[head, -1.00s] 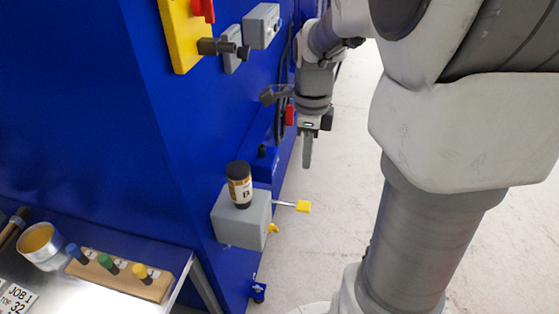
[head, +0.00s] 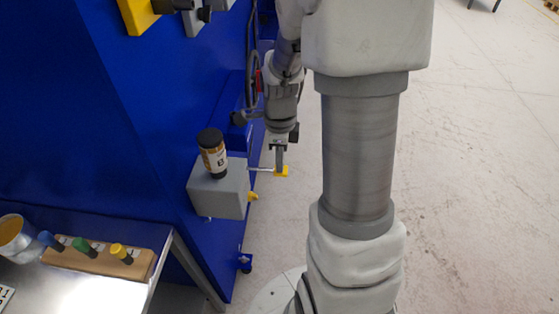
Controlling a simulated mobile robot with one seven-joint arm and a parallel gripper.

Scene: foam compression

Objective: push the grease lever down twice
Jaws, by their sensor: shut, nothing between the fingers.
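A dark jar with a brown label (head: 212,152) stands on top of the box. My gripper (head: 279,168) points down with its fingers shut and empty. The lever looks about level.
The blue machine (head: 160,120) stands left of my arm. A metal table (head: 95,285) at lower left holds a wooden block (head: 85,262) with coloured-handled tools and an open tin (head: 14,235). The floor (head: 480,150) to the right is clear.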

